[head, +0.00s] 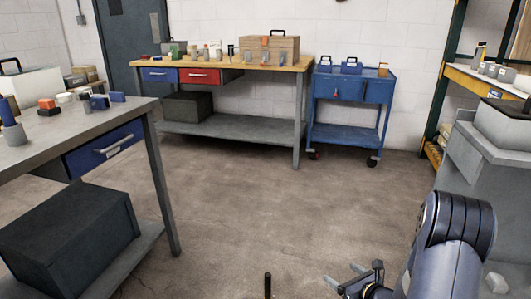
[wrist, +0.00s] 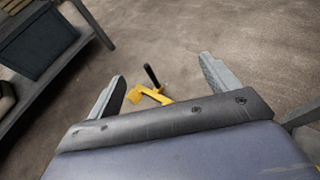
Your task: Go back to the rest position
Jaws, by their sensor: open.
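My gripper (head: 345,276) shows at the bottom right of the head view, low over the concrete floor, at the end of my dark arm. In the wrist view my gripper (wrist: 162,78) has its two grey fingers spread wide apart, with nothing held between them. Beyond and between the fingers, a yellow piece with a black upright handle (wrist: 152,76) shows lower down near the floor; I cannot tell what it is. A black upright tip (head: 267,285) also shows at the bottom edge of the head view.
A grey workbench (head: 75,130) with small parts stands at left, a dark box (head: 70,235) on its lower shelf. A wooden-topped bench (head: 225,68) and a blue cart (head: 350,100) stand at the back wall. A grey cabinet (head: 475,170) is at right. The middle floor is clear.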

